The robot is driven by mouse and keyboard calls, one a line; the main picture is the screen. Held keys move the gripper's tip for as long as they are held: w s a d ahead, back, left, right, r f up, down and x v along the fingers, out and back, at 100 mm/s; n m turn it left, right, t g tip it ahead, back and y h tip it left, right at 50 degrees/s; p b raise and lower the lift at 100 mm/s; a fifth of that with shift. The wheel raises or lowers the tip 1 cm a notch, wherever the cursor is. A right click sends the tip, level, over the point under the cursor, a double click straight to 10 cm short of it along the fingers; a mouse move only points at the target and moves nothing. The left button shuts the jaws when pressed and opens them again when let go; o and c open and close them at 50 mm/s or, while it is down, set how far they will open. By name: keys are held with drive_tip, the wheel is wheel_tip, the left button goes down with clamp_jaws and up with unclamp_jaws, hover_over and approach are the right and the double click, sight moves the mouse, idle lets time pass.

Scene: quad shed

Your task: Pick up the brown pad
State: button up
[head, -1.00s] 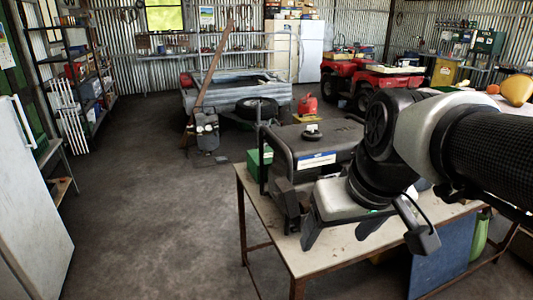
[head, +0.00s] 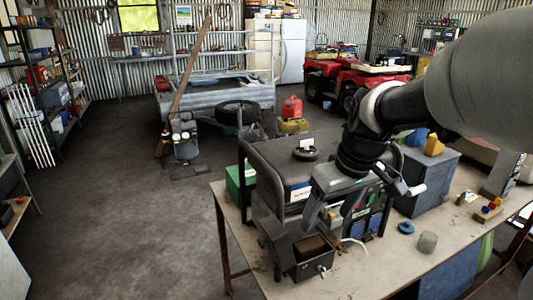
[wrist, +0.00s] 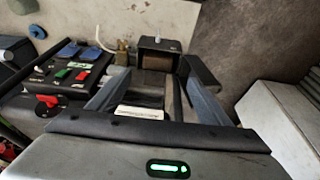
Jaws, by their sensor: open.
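The brown pad (head: 311,246) sits inside a small dark open box (head: 308,268) on the near side of the black generator (head: 300,165). In the wrist view, the brown pad (wrist: 158,61) shows within the box (wrist: 160,44), beyond my fingers. My gripper (head: 332,218) is open and empty, above and a little right of the box in the head view. In the wrist view, my gripper (wrist: 150,92) has its two fingers apart, pointing toward the box. Part of the pad is hidden by the box walls.
The generator with its black tube frame stands on the pale workbench (head: 350,270). To the right are a grey box (head: 428,178), a blue lid (head: 406,227) and a greenish lump (head: 427,241). A green box (head: 238,185) stands left behind the frame. The bench front is mostly clear.

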approach(310, 243)
drive_tip(key=f, duration=0.2)
drive_tip(key=shift+w+b+x, duration=0.15)
drive_tip(key=shift+b+x, duration=0.1)
drive_tip(key=shift+x, duration=1.2)
drive_tip(key=shift+w+b+x, duration=0.15)
drive_tip(key=shift+b+x, duration=0.05)
drive_tip(key=shift+x, duration=1.2)
drive_tip(key=shift+a+r, duration=0.1)
drive_tip(key=c, duration=1.1)
